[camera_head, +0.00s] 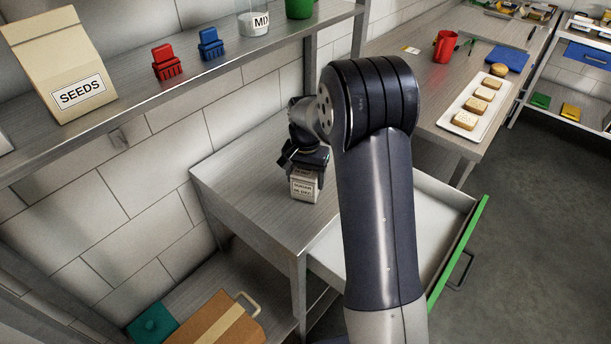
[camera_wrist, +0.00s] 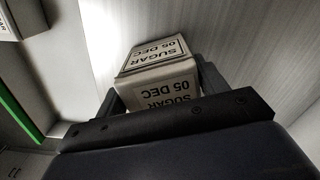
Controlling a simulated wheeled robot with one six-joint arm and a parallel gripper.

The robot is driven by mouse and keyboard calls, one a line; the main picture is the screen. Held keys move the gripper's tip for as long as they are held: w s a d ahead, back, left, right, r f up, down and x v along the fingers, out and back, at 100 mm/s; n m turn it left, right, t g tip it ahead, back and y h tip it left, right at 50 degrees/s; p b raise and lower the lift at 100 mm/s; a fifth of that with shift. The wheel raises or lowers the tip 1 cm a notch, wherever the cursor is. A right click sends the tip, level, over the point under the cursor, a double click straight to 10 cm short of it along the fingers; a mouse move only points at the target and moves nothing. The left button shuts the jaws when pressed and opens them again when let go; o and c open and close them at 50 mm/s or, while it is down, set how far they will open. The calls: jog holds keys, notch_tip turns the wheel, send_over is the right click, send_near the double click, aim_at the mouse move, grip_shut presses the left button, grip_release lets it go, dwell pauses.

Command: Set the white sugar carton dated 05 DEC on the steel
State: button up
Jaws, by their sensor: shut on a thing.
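The white sugar carton (camera_head: 304,189) is at the lower end of my gripper (camera_head: 305,165), over the steel top (camera_head: 245,165) of the small table. In the wrist view the carton (camera_wrist: 160,67) sits between the two dark fingers of my gripper (camera_wrist: 160,92), which are shut on it. Its labels read SUGAR 05 DEC on two faces. The carton looks upright in the head view. I cannot tell whether its base touches the steel. My arm covers part of the table's right side.
An open drawer (camera_head: 440,215) with a green front juts out right of the table. Another pale labelled box (camera_wrist: 17,20) shows at the wrist view's top left corner. A shelf with a SEEDS bag (camera_head: 65,60) hangs at the left. Bare steel lies left of the carton.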

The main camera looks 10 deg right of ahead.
jog(key=shift+f, duration=0.15)
jog(key=o, duration=1.1)
jog(key=shift+o, duration=0.2)
notch_tip(320, 180, up, 12)
jog(key=shift+r+b, duration=0.2)
jog(key=shift+b, duration=0.4)
jog(key=shift+f, duration=0.1)
